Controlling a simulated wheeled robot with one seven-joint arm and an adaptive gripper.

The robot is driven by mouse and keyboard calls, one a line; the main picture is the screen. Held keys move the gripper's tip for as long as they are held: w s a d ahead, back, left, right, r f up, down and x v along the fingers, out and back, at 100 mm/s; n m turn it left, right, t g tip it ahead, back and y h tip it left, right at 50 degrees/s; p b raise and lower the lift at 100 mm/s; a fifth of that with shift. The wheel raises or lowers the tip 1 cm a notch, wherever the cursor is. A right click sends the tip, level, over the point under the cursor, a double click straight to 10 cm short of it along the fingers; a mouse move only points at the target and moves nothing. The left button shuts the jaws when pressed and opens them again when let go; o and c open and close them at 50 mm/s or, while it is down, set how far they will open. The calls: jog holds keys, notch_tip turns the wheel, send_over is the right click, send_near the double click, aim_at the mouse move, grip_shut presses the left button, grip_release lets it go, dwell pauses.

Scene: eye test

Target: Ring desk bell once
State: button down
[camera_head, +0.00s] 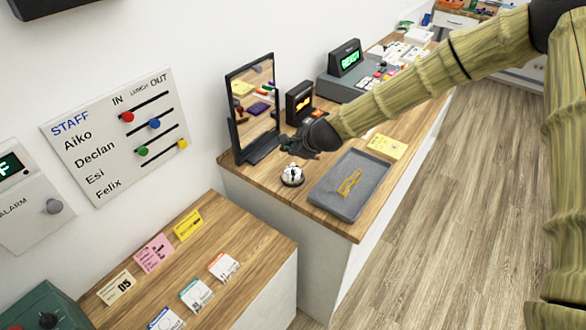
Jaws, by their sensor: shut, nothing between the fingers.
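The desk bell (291,178) is a small silver dome on a dark base. It stands upright on the wooden counter (240,178), in front of the mirror and left of the grey tray. My gripper (285,148) is at the end of my arm, which reaches in from the right. The gripper is dark and shut, with nothing between its fingers.
A grey tray (325,199) holding a yellow item is right of the bell. A cash register (349,85) is farther back. A lower desk (255,240) with cards is at the front left.

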jog(key=shift+f+b, duration=0.55)
jog(key=shift+f, duration=0.7)
jog(key=shift+f, duration=0.1)
dwell(0.4)
jog(key=shift+f+b, duration=0.3)
jog(key=shift+b, duration=0.05)
jog(key=shift+f+b, duration=0.35)
jog(key=shift+f, duration=0.1)
dwell(0.9)
jog(key=shift+r, duration=0.1)
jog(key=shift+r+p, duration=0.55)
jog(key=shift+r, duration=0.25)
jog(key=shift+r, duration=0.1)
notch_tip(320, 180, up, 5)
jog(key=p, duration=0.3)
dwell(0.4)
